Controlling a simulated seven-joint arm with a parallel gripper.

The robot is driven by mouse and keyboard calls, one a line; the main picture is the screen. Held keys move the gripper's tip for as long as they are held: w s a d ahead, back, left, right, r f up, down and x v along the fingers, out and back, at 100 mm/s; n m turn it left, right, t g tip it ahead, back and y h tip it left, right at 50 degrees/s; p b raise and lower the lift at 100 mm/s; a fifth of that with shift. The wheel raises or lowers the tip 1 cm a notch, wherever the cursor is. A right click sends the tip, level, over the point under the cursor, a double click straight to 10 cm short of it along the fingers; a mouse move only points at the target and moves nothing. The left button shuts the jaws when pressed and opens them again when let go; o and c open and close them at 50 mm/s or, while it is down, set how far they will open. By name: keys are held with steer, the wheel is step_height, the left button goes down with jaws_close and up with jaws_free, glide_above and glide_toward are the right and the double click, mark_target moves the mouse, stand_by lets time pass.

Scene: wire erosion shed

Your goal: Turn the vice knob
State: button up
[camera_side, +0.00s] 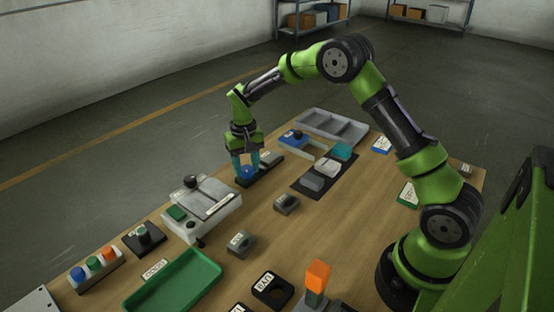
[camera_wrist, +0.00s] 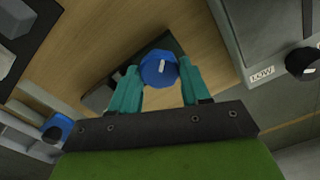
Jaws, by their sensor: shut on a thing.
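The blue knob (camera_side: 247,172), which I take for the vice knob, stands on a dark base (camera_side: 262,179) near the far left edge of the table. In the wrist view the knob (camera_wrist: 158,68) is faceted and has a white mark on its top. My gripper (camera_side: 248,162) points down over it, with its teal fingers on either side. In the wrist view my gripper (camera_wrist: 160,82) is shut on the knob. A grey block (camera_side: 270,158) sits beside it on the base, partly hidden.
A grey machine (camera_side: 205,205) with a black knob (camera_wrist: 302,62) stands close by. A green tray (camera_side: 175,281) and an orange block (camera_side: 317,274) are in front. Bare wood lies mid-table.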

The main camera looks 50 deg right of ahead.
mark_target(246, 168)
steer(key=n, duration=0.5)
steer(key=shift+n, duration=0.3)
steer(key=n, duration=0.4)
steer(key=shift+n, duration=0.4)
steer(key=o, duration=1.1)
steer(key=shift+c, duration=0.2)
steer(key=shift+r, duration=0.1)
step_height(246, 168, up, 17)
